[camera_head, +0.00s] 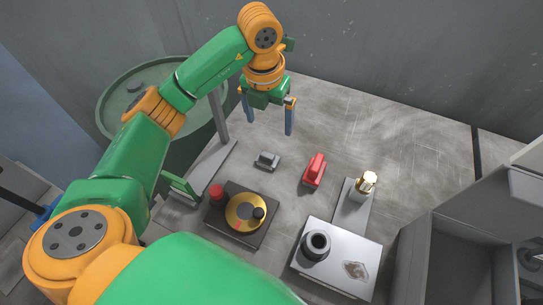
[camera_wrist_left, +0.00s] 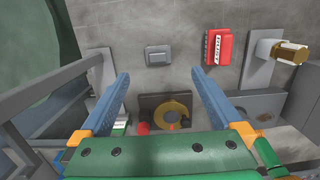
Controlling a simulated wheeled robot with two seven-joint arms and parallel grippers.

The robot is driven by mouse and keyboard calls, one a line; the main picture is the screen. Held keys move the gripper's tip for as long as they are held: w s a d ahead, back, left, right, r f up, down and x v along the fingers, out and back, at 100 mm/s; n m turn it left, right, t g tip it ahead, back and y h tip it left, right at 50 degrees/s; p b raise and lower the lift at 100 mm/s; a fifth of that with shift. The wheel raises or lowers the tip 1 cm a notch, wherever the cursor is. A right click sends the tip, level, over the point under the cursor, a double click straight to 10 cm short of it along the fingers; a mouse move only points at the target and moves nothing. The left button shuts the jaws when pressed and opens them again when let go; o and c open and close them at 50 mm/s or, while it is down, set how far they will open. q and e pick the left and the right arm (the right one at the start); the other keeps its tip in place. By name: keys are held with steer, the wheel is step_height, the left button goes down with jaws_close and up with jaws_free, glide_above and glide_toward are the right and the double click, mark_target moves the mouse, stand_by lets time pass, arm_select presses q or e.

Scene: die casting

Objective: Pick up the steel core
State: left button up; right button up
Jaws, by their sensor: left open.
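A small grey metal block (camera_head: 267,160), which looks like the steel core, lies on the grey worktop (camera_head: 370,130). It also shows in the left wrist view (camera_wrist_left: 158,55), just beyond the gap between my fingertips. My left gripper (camera_head: 269,127) is open and empty, its two blue fingers pointing down, above and behind the block in the head view. In the left wrist view the gripper (camera_wrist_left: 158,74) has its fingers spread wider than the block. Nothing touches the block. My right gripper does not show.
A red block (camera_head: 315,169) lies right of the grey block. A dark plate with a yellow disc (camera_head: 246,211) and red knob (camera_head: 216,192) is in front. A grey post (camera_head: 219,117) stands left.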

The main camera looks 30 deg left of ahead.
arm_select(q)
step_height(320, 180, down, 3)
steer(key=s+b, duration=0.2)
steer(key=b, duration=0.5)
glide_above(267, 155)
steer(key=f, duration=0.4)
steer(key=shift+s+d+f, duration=0.3)
steer(key=shift+s+d, duration=0.05)
steer(key=shift+s, duration=0.05)
steer(key=shift+w+f, duration=0.1)
steer(key=shift+f, duration=0.2)
steer(key=f, duration=0.4)
steer(key=f+p, duration=0.1)
steer(key=f, duration=0.1)
steer(key=shift+w+a, duration=0.35)
jaws_close()
